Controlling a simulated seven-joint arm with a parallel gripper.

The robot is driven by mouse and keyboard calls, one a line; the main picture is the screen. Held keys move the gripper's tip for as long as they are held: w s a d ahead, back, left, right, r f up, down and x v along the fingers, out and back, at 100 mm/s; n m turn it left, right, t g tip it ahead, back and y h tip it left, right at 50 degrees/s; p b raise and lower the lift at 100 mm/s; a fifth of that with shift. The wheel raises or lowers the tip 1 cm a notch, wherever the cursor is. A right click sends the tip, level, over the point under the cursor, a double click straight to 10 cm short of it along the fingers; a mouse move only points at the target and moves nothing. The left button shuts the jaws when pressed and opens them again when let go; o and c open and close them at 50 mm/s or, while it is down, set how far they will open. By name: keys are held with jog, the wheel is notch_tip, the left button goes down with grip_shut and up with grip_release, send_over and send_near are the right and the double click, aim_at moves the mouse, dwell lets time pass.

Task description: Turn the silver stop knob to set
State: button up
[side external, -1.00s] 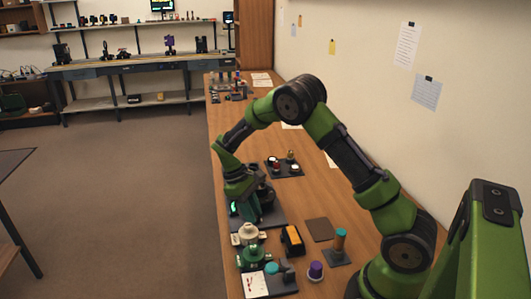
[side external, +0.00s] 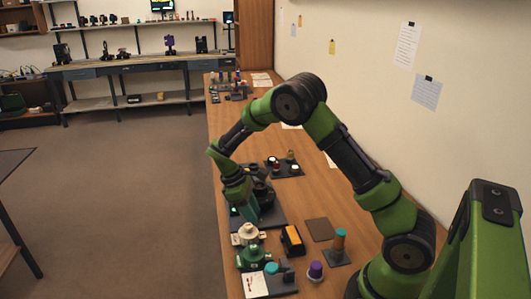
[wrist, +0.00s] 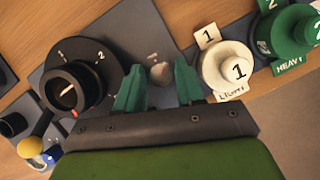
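The silver stop knob (wrist: 160,75) is a small round knob on a dark grey plate (wrist: 165,38) in the wrist view, with a small pale label just above it. My gripper (wrist: 159,65) is open, with one green finger left of the knob and one right of it. Gaps show between the knob and both fingers. I cannot tell how far the fingertips are above the plate. A large black dial (wrist: 95,58) marked 1 and 2 stands left of the knob. In the side external view my gripper (side external: 248,208) is over the plate and hides the knob.
A cream piece (wrist: 226,68) marked 1 sits close to the right finger. A green piece (wrist: 288,32) with a HEAVY label stands beyond it. A yellow-black block (side external: 292,240) and a purple-topped piece (side external: 315,271) are nearer the base.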

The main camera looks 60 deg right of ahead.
jog(key=n+h, duration=0.1)
jog(key=n, duration=0.1)
jog(key=n+t, duration=0.1)
jog(key=n, duration=0.2)
jog(key=shift+s+a+h, duration=0.15)
jog(key=shift+h, duration=0.25)
jog(key=shift+r+n+t, duration=0.25)
jog(key=shift+n+t, duration=0.25)
jog(key=shift+n, duration=0.7)
jog(key=w+v, duration=0.1)
jog(key=v, duration=1.6)
jog(key=s+a+r+m+t+y, duration=0.2)
jog(key=s+r+m+t, duration=0.1)
jog(key=s+m, duration=0.5)
jog(key=s+a+r+m+t+y, duration=0.3)
jog(key=s+m+t, duration=0.3)
jog(key=s, duration=0.5)
jog(key=shift+s+a+m+y, duration=0.3)
jog(key=shift+a+m, duration=0.05)
jog(key=shift+m, duration=0.85)
